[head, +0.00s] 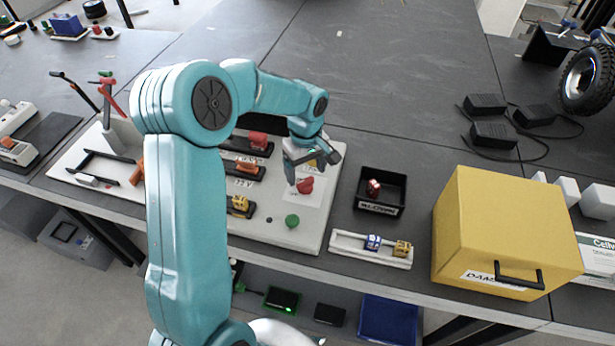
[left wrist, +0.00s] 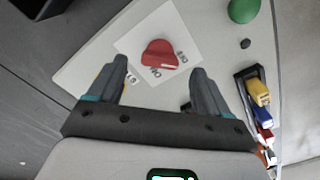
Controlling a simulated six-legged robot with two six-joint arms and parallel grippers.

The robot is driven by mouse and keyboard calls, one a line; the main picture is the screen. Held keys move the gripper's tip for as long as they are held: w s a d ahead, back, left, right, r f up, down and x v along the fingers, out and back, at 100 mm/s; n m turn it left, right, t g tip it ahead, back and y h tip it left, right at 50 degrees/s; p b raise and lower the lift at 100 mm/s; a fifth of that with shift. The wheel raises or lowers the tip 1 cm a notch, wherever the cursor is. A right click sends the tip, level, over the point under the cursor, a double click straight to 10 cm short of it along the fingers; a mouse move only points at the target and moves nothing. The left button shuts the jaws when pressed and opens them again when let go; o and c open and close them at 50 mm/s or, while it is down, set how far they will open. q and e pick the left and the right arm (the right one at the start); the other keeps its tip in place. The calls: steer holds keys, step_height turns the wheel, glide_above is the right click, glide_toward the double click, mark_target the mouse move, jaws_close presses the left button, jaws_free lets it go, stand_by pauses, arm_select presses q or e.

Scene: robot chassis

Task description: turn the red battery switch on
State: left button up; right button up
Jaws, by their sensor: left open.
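The red battery switch (head: 305,185) is a red knob on a white label plate, on the right part of a white panel (head: 262,232). In the left wrist view the red knob (left wrist: 160,54) shows ahead of and between my fingertips, with printed marks beside it on the label. My left gripper (head: 312,160) hangs over the panel just beyond the knob. In the left wrist view its two fingers (left wrist: 162,78) are spread, with nothing between them, apart from the knob. My right gripper is not in either view.
A green button (head: 292,221) sits near the knob. Coloured connectors (head: 247,168) line the panel to the left. To the right stand a black bin (head: 364,205), a white tray (head: 345,247) and a yellow box (head: 500,235).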

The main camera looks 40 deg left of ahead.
mark_target(307, 181)
arm_select(q)
steer(key=shift+s+d+f, duration=0.1)
steer(key=shift+s+f, duration=0.05)
steer(key=shift+f, duration=0.4)
steer(key=shift+s+d+f, duration=0.1)
steer(key=shift+s+f, duration=0.05)
steer(key=shift+f, duration=0.4)
steer(key=shift+w+f, duration=0.1)
steer(key=shift+f, duration=0.25)
steer(key=shift+w+a+f, duration=0.1)
steer(key=shift+w+f, duration=0.15)
steer(key=shift+f, duration=0.15)
steer(key=shift+s+r, duration=0.15)
steer(key=shift+s, duration=0.05)
steer(key=c, duration=1)
steer(key=shift+c, duration=0.2)
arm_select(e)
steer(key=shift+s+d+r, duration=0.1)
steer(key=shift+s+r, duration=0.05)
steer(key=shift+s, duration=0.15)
